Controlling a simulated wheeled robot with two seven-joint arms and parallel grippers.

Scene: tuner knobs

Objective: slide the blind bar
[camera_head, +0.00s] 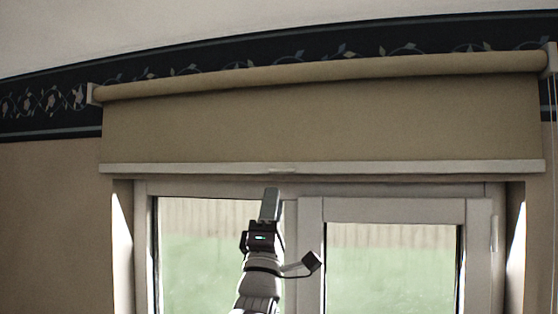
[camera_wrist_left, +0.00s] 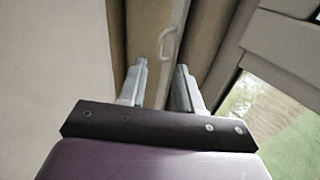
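A beige roller blind (camera_head: 320,120) is pulled partly down over a window. The pale blind bar (camera_head: 400,168) runs level along its bottom edge, with a small handle (camera_head: 282,170) near the middle. My left gripper (camera_head: 271,190) points up just below the bar, slightly left of the handle in the head view. In the left wrist view the gripper (camera_wrist_left: 160,70) is open, its two fingers apart with nothing held. There the bar (camera_wrist_left: 176,18) runs between the fingers' lines, and the curved handle (camera_wrist_left: 167,42) lies beyond the fingertips. My right gripper is not in view.
The window frame (camera_head: 310,245) and its panes stand behind and below the blind. A cord or chain (camera_head: 552,110) hangs at the far right.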

